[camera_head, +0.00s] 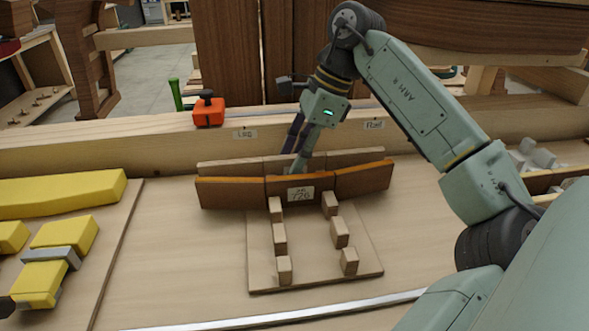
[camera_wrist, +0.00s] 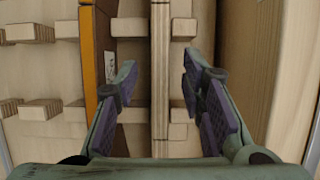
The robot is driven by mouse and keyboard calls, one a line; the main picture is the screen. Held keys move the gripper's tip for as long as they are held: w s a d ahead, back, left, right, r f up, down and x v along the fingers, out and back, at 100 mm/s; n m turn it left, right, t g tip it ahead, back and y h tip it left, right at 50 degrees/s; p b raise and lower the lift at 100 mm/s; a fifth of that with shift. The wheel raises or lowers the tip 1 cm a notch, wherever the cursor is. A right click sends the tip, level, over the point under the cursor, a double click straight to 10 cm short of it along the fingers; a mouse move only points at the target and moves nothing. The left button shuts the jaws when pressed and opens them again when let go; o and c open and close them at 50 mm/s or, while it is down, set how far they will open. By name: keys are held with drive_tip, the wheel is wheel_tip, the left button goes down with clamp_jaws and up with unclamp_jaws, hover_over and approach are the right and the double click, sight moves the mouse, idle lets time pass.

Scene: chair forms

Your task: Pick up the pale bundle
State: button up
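The pale bundle (camera_head: 228,168) is a long, thin, light wood strip standing on edge behind a brown curved panel (camera_head: 228,194) with a small label. In the wrist view, the bundle (camera_wrist: 160,30) runs up the middle with fine layer lines along its edge. The brown panel, with its orange edge (camera_wrist: 89,50), stands left of it with a gap. My gripper (camera_head: 295,166) is over the middle of the bundle. In the wrist view, my gripper (camera_wrist: 159,68) is open, one finger each side of the bundle, with gaps. The brown panel hides the bundle's lower part in the head view.
A pale board (camera_head: 312,275) with two rows of wooden blocks lies in front. A thick beam (camera_head: 100,143) runs behind, with an orange box (camera_head: 208,112) on it. Yellow clamps or blocks (camera_head: 65,232) lie at left. A metal strip (camera_head: 270,318) crosses the front.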

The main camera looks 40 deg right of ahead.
drive_tip(key=shift+c, duration=0.3)
clamp_jaws()
idle(0.3)
